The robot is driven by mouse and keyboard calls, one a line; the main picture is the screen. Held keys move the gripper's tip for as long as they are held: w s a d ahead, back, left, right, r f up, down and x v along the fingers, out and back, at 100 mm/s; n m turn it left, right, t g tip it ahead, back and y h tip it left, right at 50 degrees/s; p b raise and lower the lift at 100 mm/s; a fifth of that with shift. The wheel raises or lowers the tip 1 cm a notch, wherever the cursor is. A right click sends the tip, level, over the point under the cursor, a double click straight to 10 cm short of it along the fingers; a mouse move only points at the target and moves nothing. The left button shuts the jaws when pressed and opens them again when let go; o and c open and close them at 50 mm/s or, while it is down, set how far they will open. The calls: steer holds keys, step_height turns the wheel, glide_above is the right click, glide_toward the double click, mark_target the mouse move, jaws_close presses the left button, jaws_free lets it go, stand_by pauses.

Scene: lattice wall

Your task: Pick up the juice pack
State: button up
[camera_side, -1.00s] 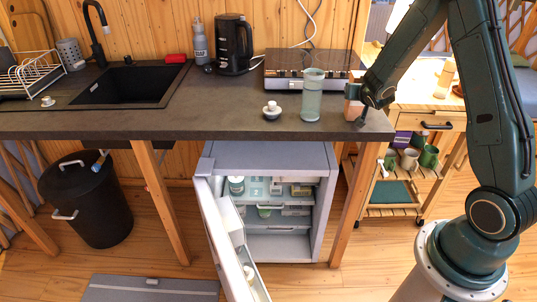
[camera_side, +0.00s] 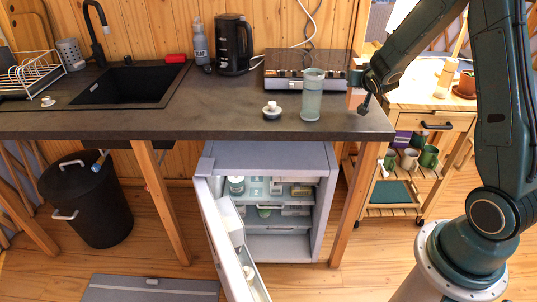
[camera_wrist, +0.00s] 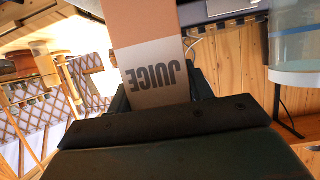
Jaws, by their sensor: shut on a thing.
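The juice pack (camera_wrist: 152,52) is an orange and pale carton with the word JUICE, upside down in the wrist view. In the side view the pack (camera_side: 354,101) is at the right end of the dark counter, partly hidden by my gripper (camera_side: 366,98). My gripper is shut on the pack, with its dark fingers (camera_wrist: 157,92) on either side of the carton. The pack looks a little above the counter, roughly upright.
A clear glass jar (camera_side: 312,95) and a small white-topped item (camera_side: 272,110) stand left of the pack. A dark cooktop (camera_side: 290,72) lies behind them. The counter's right edge (camera_side: 385,130) is close. An open fridge (camera_side: 265,215) is below.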

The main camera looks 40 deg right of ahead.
step_height(320, 180, up, 16)
stand_by(0.5)
steer(key=shift+r, duration=0.15)
stand_by(0.6)
step_height(320, 180, up, 5)
steer(key=w+a+n+t+y, duration=0.2)
steer(key=w+a+n+y, duration=0.25)
steer(key=a, duration=0.55)
steer(key=w+a+n+t+y, duration=0.2)
steer(key=w+a+n+y, duration=0.3)
steer(key=a, duration=0.5)
step_height(320, 180, down, 20)
steer(key=shift+w+a+r, duration=0.15)
steer(key=shift+w, duration=0.2)
steer(key=shift+m, duration=0.25)
